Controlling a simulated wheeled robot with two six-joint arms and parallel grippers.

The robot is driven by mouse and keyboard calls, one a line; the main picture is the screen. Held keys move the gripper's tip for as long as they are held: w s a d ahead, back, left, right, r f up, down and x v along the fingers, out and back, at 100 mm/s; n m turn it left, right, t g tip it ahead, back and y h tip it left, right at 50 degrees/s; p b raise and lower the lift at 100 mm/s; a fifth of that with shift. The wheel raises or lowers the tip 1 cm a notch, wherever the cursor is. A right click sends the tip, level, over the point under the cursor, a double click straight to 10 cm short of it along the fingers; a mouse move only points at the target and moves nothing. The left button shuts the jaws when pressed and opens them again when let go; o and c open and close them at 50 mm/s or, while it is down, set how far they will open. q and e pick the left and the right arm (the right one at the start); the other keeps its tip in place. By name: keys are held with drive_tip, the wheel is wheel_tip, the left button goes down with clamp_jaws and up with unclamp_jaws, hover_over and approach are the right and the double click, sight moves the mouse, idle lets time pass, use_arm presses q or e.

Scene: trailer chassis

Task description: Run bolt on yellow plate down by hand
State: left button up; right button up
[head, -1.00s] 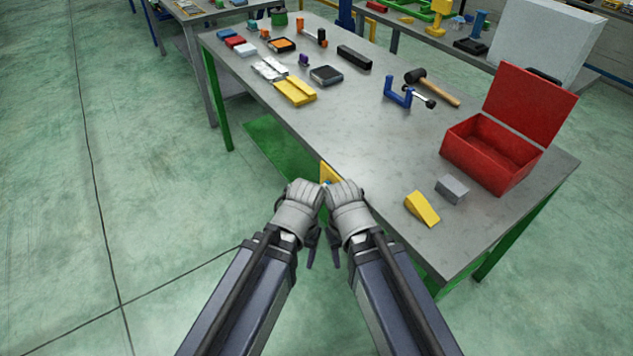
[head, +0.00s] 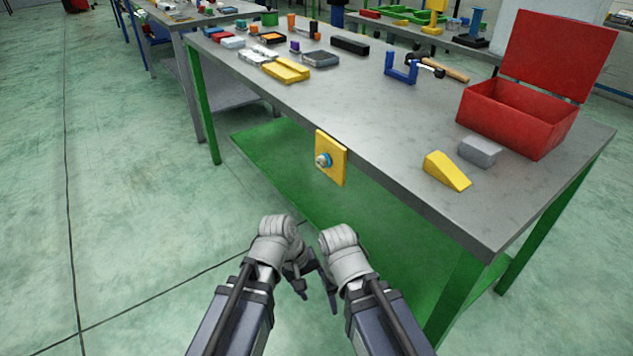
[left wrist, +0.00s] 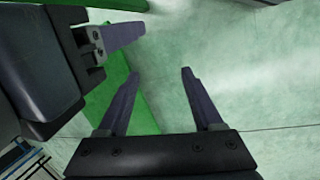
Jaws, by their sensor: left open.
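The yellow plate (head: 332,158) stands upright against the front edge of the grey table. A bolt (head: 322,160) with a pale head and a blue ring around its base sticks out from its face. Whether the ring touches the plate is too small to tell. My left gripper (head: 301,287) is below the plate, apart from it. In the left wrist view its two fingers (left wrist: 160,72) are spread with nothing between them. My right gripper (head: 330,295) is close beside it, also clear of the plate. One dark finger of it shows, and its opening is hidden.
The tabletop (head: 370,125) carries a yellow wedge (head: 446,170), a grey block (head: 479,151), an open red box (head: 515,115), a blue clamp (head: 401,70) and a hammer (head: 440,67). A green lower shelf (head: 270,165) lies beneath. The floor in front is free.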

use_arm(q)
drive_tip(key=w+d+r+n+t+h, duration=0.1)
drive_tip(key=w+d+r+n+h, duration=0.15)
drive_tip(key=w+n, duration=0.2)
drive_tip(key=n+t+h, duration=0.8)
drive_tip(key=n+t, duration=0.2)
drive_tip(key=n, duration=1.3)
approach(319, 163)
drive_tip(key=w, duration=0.1)
drive_tip(key=shift+s+d+x, duration=0.1)
drive_tip(key=shift+s+x, duration=0.05)
drive_tip(key=shift+x, duration=2)
drive_tip(key=shift+s+d+x, duration=0.15)
drive_tip(key=shift+x, duration=2.05)
clamp_jaws()
